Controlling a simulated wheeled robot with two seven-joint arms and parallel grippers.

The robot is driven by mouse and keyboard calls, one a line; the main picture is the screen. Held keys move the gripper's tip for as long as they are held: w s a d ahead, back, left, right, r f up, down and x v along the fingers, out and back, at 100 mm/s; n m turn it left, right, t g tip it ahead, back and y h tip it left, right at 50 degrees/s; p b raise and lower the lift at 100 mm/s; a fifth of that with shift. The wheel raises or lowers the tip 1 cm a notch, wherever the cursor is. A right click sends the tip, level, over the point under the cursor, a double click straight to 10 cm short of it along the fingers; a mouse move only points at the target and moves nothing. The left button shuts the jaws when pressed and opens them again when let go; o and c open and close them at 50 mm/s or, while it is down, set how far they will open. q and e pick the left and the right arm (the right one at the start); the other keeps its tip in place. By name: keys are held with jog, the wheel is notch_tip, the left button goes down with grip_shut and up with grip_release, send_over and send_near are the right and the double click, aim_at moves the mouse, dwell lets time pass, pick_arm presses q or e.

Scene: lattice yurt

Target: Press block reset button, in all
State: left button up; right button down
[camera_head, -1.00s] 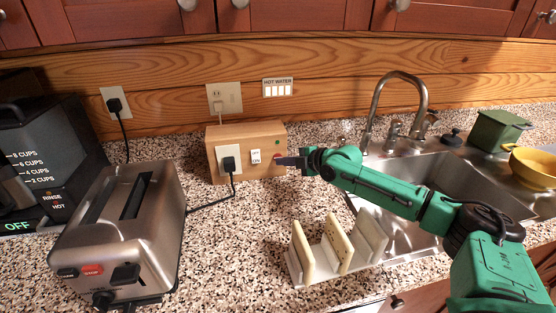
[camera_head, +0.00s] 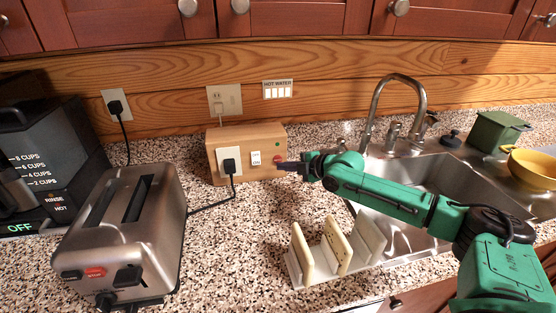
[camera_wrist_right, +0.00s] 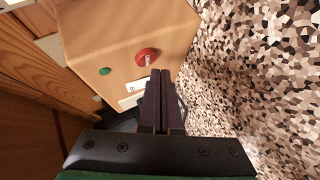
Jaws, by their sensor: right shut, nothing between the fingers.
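The wooden block (camera_head: 255,141) stands on the counter against the back wall. A green light (camera_head: 277,143) is above the button. My right gripper (camera_head: 281,166) is shut and empty, its tips just below and in front of the button. In the right wrist view the red button (camera_wrist_right: 147,57) lies just past the closed fingertips (camera_wrist_right: 160,74); whether they touch the block I cannot tell. My left gripper is not in view.
A toaster (camera_head: 128,225) stands at the left, with a coffee maker (camera_head: 75,150) behind it. The sink (camera_head: 455,180) and faucet (camera_head: 372,105) are at the right. Counter in front of the block is clear.

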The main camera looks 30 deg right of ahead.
jog(key=shift+s+p, duration=0.3)
jog(key=shift+p, duration=0.15)
jog(key=shift+s+a+p, duration=0.3)
jog(key=shift+s+p, duration=0.3)
jog(key=shift+s, duration=0.35)
jog(key=shift+s+a+f+b, duration=0.15)
jog(key=shift+s+f+b, duration=0.05)
jog(key=shift+s+b, duration=0.55)
jog(key=shift+s+a+r, duration=0.15)
jog(key=shift+s+a, duration=0.05)
jog(key=shift+s, duration=0.25)
